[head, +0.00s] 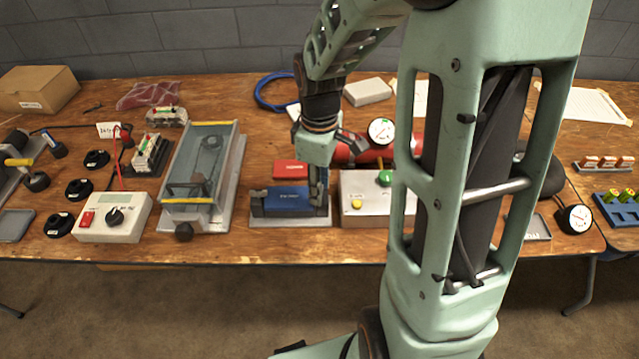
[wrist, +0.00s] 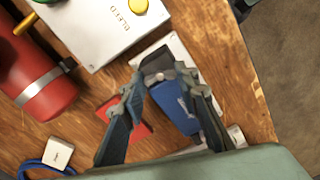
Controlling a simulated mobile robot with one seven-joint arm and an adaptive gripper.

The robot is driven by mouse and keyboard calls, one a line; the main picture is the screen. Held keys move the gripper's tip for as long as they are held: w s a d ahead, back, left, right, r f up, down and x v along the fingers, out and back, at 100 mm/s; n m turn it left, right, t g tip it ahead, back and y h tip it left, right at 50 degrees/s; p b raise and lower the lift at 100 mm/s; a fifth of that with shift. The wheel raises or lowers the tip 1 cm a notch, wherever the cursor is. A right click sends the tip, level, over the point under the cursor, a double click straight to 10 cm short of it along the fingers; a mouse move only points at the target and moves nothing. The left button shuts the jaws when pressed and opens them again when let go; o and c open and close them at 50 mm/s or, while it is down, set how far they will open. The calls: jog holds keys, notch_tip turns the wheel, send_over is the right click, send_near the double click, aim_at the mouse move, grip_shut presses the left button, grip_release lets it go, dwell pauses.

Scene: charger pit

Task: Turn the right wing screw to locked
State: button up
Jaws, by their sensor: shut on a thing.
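A blue block (head: 285,201) lies on a pale grey plate (head: 290,223) near the front edge of the bench. The blue block (wrist: 176,108) also shows between my fingers in the wrist view. My gripper (head: 318,203) points down at the block's right end. In the wrist view my gripper (wrist: 160,70) has its fingertips on either side of a dark grey part (wrist: 157,62) at that end. It is shut on the right wing screw there, which the fingers mostly hide. Its turn position cannot be read.
A white box (head: 351,188) with yellow and green knobs stands close to the right of my gripper. A red block (head: 290,169) lies behind the blue one. A red cylinder (wrist: 42,85) is behind the box. A clear-topped tray (head: 238,165) stands to the left.

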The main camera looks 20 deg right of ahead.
jog(key=m, duration=0.3)
jog(key=shift+m, duration=0.4)
jog(key=m, duration=0.3)
jog(key=shift+m, duration=0.3)
jog(key=m+p, duration=0.1)
jog(key=m, duration=0.5)
jog(key=shift+m, duration=0.3)
jog(key=o, duration=1.1)
jog(key=shift+o, duration=0.2)
jog(key=shift+r, duration=0.15)
notch_tip(320, 180, up, 12)
